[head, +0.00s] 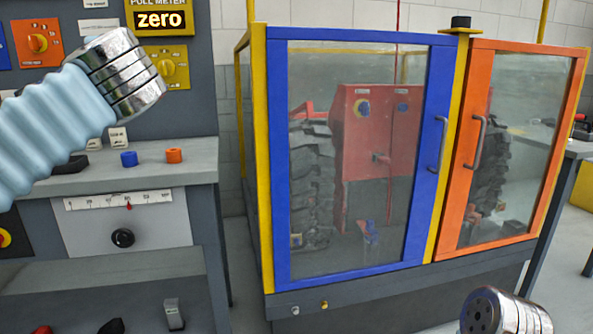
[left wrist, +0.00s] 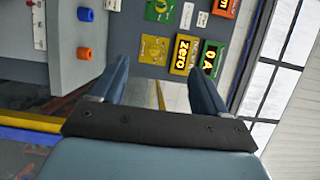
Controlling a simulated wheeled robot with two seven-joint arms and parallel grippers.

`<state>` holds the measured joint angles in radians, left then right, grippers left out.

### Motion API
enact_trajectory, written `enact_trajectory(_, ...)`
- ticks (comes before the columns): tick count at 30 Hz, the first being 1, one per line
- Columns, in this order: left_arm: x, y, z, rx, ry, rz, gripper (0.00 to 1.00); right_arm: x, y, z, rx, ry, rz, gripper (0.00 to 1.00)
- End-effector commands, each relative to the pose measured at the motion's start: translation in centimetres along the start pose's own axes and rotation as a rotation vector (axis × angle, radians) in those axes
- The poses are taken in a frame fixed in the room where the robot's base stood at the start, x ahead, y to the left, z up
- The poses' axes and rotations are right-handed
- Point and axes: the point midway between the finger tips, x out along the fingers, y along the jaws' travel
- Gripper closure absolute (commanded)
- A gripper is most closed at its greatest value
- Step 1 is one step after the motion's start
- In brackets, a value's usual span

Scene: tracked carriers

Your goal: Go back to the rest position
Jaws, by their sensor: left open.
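My left gripper (left wrist: 160,74) shows in the left wrist view with its two dark blue fingers apart and nothing between them. It points toward the grey console panel, clear of it as far as I can see. In the head view my left arm comes in from the left with a pale blue ribbed sleeve and a metal ringed joint, in front of the console; its gripper does not show there. At the bottom right of the head view is a metal ringed part, probably of my right arm. My right gripper is not in view.
The grey console (head: 185,160) at left bears a blue ring (head: 129,159), an orange ring (head: 174,155) and a "zero" display (head: 160,20). A cabinet with shut blue (head: 436,150) and orange (head: 470,150) framed glass doors stands at centre right. Floor shows between them.

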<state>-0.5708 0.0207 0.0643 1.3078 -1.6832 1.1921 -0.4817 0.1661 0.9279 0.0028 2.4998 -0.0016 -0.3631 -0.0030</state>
Motion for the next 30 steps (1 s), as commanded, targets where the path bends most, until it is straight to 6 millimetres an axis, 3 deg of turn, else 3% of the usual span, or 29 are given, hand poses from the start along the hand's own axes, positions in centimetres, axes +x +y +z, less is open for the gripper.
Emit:
enact_trajectory(8, 1.1, 3.0, -3.1, 0.032, 0.056, 0.052, 0.26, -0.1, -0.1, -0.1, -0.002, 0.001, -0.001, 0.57)
enact_trajectory(13, 1.9, 6.0, -5.8, 0.054, 0.110, 0.105, 0.26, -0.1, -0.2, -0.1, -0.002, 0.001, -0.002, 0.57)
enact_trajectory(17, 2.6, 9.7, -8.5, 0.075, 0.167, 0.170, 0.26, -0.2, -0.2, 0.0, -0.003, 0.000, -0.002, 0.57)
enact_trajectory(20, 3.2, 13.4, -10.9, 0.089, 0.219, 0.239, 0.26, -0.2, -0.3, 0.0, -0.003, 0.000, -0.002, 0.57)
enact_trajectory(23, 3.6, 18.9, -13.7, 0.099, 0.282, 0.343, 0.26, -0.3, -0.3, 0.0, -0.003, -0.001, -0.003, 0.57)
enact_trajectory(27, 3.4, 28.9, -17.3, 0.085, 0.370, 0.547, 0.26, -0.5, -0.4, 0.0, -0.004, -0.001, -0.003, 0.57)
enact_trajectory(30, 2.5, 36.4, -18.9, 0.048, 0.412, 0.711, 0.26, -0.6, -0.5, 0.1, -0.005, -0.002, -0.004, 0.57)
